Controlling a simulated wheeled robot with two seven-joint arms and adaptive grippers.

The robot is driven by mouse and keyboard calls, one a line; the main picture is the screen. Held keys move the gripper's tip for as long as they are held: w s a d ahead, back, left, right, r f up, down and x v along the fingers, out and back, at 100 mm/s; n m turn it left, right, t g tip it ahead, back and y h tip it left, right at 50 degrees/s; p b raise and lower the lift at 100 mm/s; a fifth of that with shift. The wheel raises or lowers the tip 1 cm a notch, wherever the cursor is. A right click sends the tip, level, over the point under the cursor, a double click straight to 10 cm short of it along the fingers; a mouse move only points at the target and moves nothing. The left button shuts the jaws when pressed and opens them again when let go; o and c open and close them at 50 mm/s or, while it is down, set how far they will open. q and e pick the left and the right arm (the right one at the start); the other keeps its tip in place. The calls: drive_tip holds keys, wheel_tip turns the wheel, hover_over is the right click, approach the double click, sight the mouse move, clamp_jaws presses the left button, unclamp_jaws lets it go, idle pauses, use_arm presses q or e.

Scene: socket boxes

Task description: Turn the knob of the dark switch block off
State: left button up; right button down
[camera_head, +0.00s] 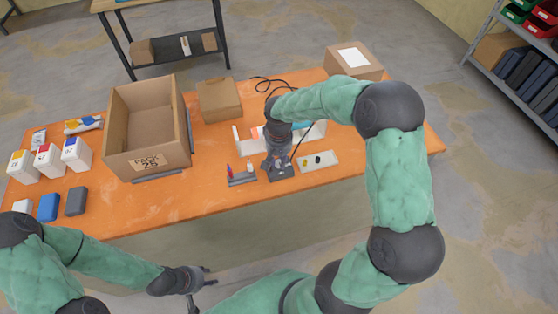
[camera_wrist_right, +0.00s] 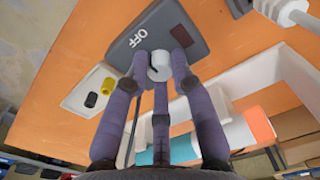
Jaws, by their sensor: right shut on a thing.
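The dark switch block (camera_head: 282,173) lies on the orange table right of the middle, near the front edge. In the right wrist view the block (camera_wrist_right: 188,22) shows the white letters OFF. Its pale round knob (camera_wrist_right: 159,66) sits between the fingertips of my right gripper (camera_wrist_right: 160,62), which is shut on it. The pointer of the knob is too unclear to read. In the head view my right gripper (camera_head: 278,160) comes down over the block and hides most of the knob. My left gripper (camera_head: 204,278) is in front of the table, away from everything, with its fingers apart and empty.
A white plate (camera_head: 318,161) with a yellow and a black part lies right of the block. A small grey holder (camera_head: 241,179) with upright items stands left of it. An open carton (camera_head: 148,125), white boxes (camera_head: 76,154) and a closed carton (camera_head: 354,62) stand around.

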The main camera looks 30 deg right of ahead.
sight(279, 161)
drive_tip(key=shift+w+m, duration=0.1)
drive_tip(key=shift+m, duration=0.4)
drive_tip(key=c, duration=1.1)
unclamp_jaws()
drive_tip(key=shift+o, duration=0.2)
wheel_tip(279, 161, up, 12)
